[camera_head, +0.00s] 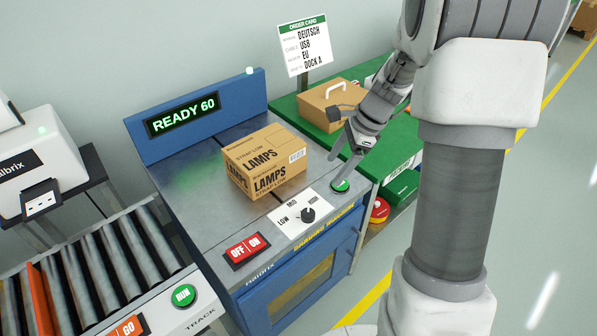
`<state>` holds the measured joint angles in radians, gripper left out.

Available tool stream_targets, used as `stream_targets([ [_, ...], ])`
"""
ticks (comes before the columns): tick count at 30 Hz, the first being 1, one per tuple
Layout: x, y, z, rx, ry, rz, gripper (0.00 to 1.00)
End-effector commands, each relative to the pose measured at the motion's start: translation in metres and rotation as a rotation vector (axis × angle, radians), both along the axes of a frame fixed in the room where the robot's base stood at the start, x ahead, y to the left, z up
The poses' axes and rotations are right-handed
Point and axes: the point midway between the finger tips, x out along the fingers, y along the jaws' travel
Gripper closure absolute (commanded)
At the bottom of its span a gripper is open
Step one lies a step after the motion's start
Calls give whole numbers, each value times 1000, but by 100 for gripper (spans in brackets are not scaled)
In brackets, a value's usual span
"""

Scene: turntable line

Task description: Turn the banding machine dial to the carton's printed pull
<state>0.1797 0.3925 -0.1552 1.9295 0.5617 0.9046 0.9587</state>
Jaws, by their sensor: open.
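The banding machine (210,240) is blue with a grey top. Its dial (308,215) is a black knob on a white plate, with LOW to its left and MID above; a third mark on the right is too small to read. I cannot tell which mark the knob points to. The carton (264,162) is brown, sits on the machine top behind the dial, and is printed LAMPS and STRAP LOW. My gripper (341,167) is open and empty, right of the carton and beyond the dial, near a green button (341,186).
A display (182,114) reads READY 60. A red OFF/ON switch (248,249) sits left of the dial. A red knob on yellow (379,210) is at the machine's right. A roller conveyor (110,255) is at left. A green table (292,112) holds another carton (328,101) and an order card (306,45).

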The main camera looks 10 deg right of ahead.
Motion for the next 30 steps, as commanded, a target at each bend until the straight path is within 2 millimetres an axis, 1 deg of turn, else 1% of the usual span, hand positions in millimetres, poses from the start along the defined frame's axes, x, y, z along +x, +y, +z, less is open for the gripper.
stream_targets([
  [1,5,-5,-14,13,27,-46,19],
  [3,10,-9,-25,28,53,-100,19],
  [7,14,-13,-37,44,79,-155,19],
  [11,16,-11,-46,47,85,-165,19],
  [14,17,-5,-59,47,86,-165,19],
  [17,18,2,-78,46,87,-164,19],
  [24,23,22,-127,47,86,-163,19],
  [30,28,37,-165,47,86,-161,19],
])
